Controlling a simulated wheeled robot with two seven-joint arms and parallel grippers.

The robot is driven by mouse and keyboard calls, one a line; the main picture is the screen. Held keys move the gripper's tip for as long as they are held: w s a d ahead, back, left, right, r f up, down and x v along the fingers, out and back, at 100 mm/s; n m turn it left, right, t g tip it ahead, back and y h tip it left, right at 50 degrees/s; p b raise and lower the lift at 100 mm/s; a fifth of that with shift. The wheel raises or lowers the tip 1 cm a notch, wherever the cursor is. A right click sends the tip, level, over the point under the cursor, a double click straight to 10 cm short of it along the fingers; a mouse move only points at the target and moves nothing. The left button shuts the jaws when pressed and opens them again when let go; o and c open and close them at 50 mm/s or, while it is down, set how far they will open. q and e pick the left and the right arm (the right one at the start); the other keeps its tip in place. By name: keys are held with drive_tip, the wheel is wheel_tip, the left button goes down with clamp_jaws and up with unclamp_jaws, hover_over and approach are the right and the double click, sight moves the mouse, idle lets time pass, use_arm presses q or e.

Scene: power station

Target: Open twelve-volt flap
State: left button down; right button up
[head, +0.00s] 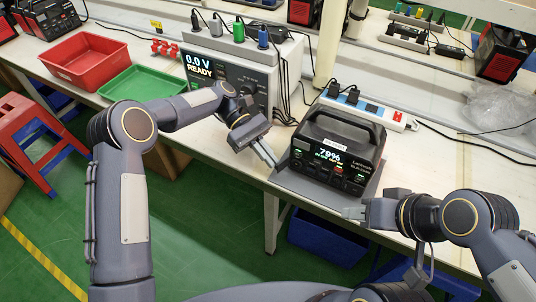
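The black power station (335,150) with a top handle stands upright on a grey mat (297,187) near the table's front edge. Its lit display (328,155) reads 79%. Small ports and covers line its front below the display; the twelve-volt flap is too small to make out for certain. My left gripper (271,160) is just left of the power station, pointing toward its front left corner, fingers close together and empty. My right gripper (346,213) is in front of and below the power station's right side, pointing left and empty; its finger gap cannot be made out.
A tester (230,76) reading 0.0 V READY stands behind my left arm, with plugs and cables. A white power strip (367,112) lies behind the power station. Red (85,60) and green (146,84) trays sit at left. Bare table (440,150) shows at right.

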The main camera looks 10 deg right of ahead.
use_arm(q)
drive_tip(key=shift+f, duration=0.1)
drive_tip(key=c, duration=1.6)
unclamp_jaws()
drive_tip(key=shift+v, duration=3.95)
